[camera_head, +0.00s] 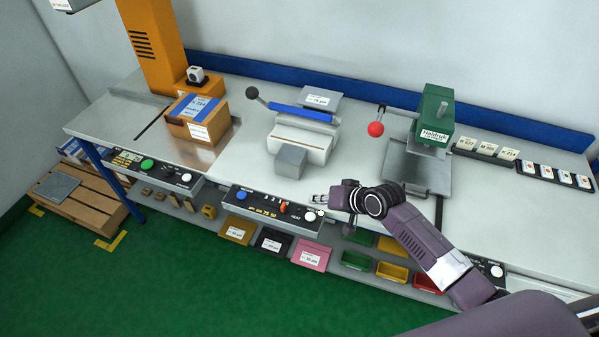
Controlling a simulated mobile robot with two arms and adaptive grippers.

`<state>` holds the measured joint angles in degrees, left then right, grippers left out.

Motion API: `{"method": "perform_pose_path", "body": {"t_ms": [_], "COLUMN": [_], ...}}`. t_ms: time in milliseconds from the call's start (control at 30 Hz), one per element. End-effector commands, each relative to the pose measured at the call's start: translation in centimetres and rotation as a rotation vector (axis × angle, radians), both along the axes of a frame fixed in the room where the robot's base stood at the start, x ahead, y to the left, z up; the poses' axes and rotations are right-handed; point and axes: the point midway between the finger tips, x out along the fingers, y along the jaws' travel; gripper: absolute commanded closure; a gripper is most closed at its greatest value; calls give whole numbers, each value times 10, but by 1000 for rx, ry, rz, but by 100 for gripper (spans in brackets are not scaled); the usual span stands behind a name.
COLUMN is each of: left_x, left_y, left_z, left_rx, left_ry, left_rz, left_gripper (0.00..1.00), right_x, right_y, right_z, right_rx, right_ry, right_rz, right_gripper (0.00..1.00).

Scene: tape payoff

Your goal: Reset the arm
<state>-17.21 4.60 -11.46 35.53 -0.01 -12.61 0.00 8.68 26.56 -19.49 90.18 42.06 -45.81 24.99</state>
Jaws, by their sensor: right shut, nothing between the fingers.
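My right arm reaches in from the lower right over the front edge of the workbench. Its gripper (322,199) points left and is shut with nothing in it, just above the bench's front edge near the middle control panel. The gripper is small in this view. My left gripper is not in view.
A grey block (290,161) stands before the white and blue lever machine (303,137). A green press (434,118) and a red-knobbed lever (376,129) stand behind my right arm. A cardboard box (197,119) is at left. Coloured bins (392,272) sit below. Bare bench (520,215) lies at right.

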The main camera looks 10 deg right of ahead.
Motion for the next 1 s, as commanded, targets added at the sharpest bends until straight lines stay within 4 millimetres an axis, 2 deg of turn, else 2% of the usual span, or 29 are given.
{"method": "perform_pose_path", "body": {"t_ms": [167, 267, 367, 467, 500, 600, 800, 1000], "left_x": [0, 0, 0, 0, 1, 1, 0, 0], "left_y": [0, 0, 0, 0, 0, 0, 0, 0], "left_z": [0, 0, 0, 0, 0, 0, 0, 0], "left_rx": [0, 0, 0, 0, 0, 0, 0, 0], "left_ry": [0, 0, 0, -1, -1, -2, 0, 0], "left_rz": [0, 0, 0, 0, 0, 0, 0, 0], "left_gripper": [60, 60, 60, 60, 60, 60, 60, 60], "right_x": [-1, -16, -54, -109, -131, -173, -229, -274], "right_y": [1, 11, 30, 46, 47, 42, 23, 1], "right_z": [0, -4, -10, -13, -12, -6, 8, 23], "right_rx": [-1, -19, -75, -172, -216, -307, -428, -515], "right_ry": [1, 11, 30, 58, 71, 101, 159, 224], "right_rz": [2, 33, 106, 198, 227, 272, 301, 303], "right_gripper": [100, 100, 100, 100, 100, 100, 100, 100]}}
